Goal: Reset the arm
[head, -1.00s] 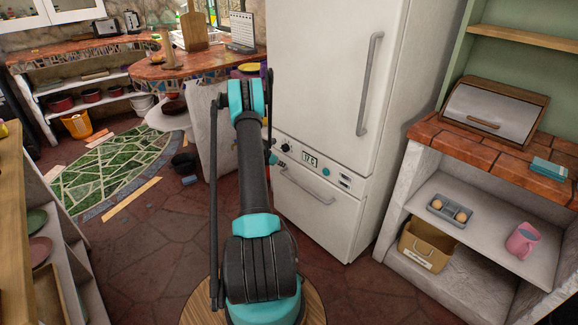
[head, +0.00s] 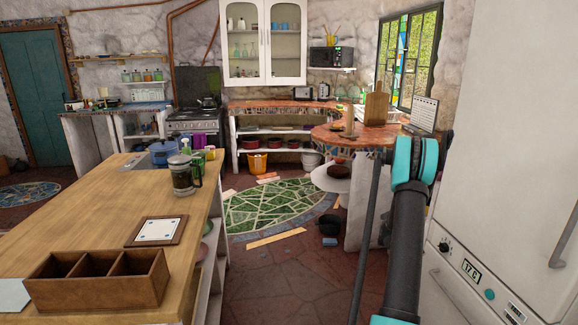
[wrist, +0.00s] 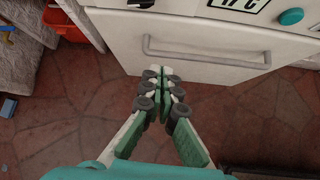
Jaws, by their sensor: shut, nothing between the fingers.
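My gripper (wrist: 163,78) shows in the wrist view with its green fingers together, shut and empty. It is in front of the white fridge's lower drawer (wrist: 205,72), over the red-brown stone floor. In the head view my black and teal arm (head: 408,225) stands at the right, beside the fridge (head: 510,130). My gripper itself cannot be made out in the head view.
A wooden counter (head: 135,240) with a divided wooden box (head: 97,292) and a French press (head: 184,178) is at the left. A mosaic counter (head: 340,134) stands behind my arm. A dark bucket (head: 328,226) sits on the floor (head: 275,285), which is mostly clear in the middle.

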